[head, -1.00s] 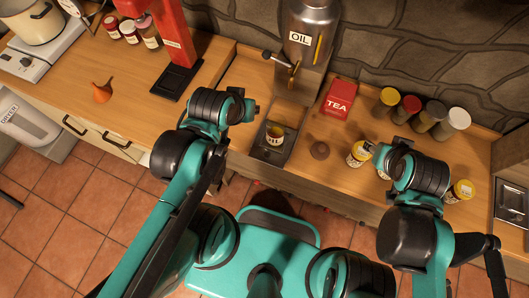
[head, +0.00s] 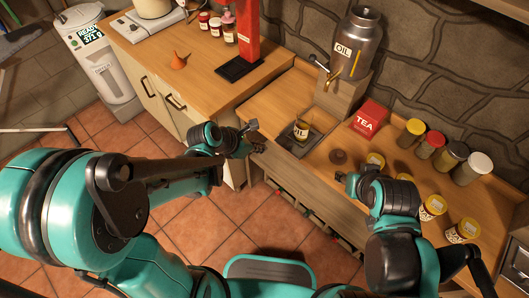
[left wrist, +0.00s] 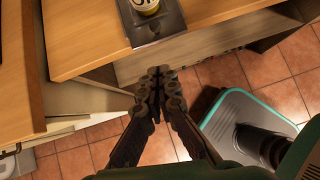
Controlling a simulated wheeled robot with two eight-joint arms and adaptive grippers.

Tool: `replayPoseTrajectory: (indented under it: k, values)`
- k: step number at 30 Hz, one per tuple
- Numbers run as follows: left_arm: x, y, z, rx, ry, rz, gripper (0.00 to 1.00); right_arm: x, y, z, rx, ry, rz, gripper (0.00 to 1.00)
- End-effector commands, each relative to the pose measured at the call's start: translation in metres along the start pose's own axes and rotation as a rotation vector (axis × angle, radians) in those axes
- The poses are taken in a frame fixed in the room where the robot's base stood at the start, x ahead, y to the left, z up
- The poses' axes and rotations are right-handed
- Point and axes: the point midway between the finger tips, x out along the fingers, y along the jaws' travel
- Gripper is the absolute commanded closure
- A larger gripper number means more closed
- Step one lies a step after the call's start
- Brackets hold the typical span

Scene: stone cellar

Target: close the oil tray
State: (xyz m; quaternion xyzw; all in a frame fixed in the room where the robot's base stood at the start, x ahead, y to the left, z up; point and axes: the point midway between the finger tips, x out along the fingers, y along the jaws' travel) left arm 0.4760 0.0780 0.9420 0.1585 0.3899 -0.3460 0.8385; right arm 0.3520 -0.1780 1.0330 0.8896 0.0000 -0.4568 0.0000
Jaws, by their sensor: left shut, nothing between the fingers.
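The oil tray (head: 313,140) is a dark, shallow metal tray below the steel OIL dispenser (head: 353,47). A small jar or cup with a yellow label (head: 301,131) stands in it. In the left wrist view the tray (left wrist: 160,27) shows at the top, its near end at the counter's front edge. My left gripper (head: 254,134) is shut and empty, to the left of the tray by the counter edge. In the left wrist view its fingertips (left wrist: 160,76) are together, apart from the tray. My right gripper (head: 346,181) is near the counter's front edge, right of the tray; its fingers are too small to read.
A brown round object (head: 338,156) and a yellow-lidded jar (head: 375,160) are close to my right gripper. A red TEA box (head: 369,118) and several lidded jars stand farther right. A red machine (head: 247,35) stands at the back left. Open shelving lies below the counter.

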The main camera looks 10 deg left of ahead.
Motion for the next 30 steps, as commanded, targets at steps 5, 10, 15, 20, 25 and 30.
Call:
replayPoseTrajectory:
  k: [5,10,15,20,25,30]
  values:
    - [0.033,0.000,-0.002,0.006,0.001,0.000,1.00,0.013,0.000,0.009,0.000,0.000,0.000,0.60]
    - [0.071,0.000,-0.003,0.006,0.001,-0.001,1.00,0.026,0.000,0.019,0.000,0.000,0.000,0.60]
    - [0.102,0.000,0.001,0.007,0.001,0.000,1.00,0.036,0.000,0.026,0.000,0.000,0.000,0.60]
    - [0.117,0.000,0.017,0.007,0.001,0.001,1.00,0.040,0.000,0.029,0.000,0.000,0.000,0.60]
    - [0.123,0.000,0.024,0.005,0.001,0.002,1.00,0.042,0.000,0.030,0.000,0.000,0.000,0.60]
    - [0.124,0.000,0.026,0.005,0.001,0.002,1.00,0.042,0.000,0.030,0.000,0.000,0.000,0.60]
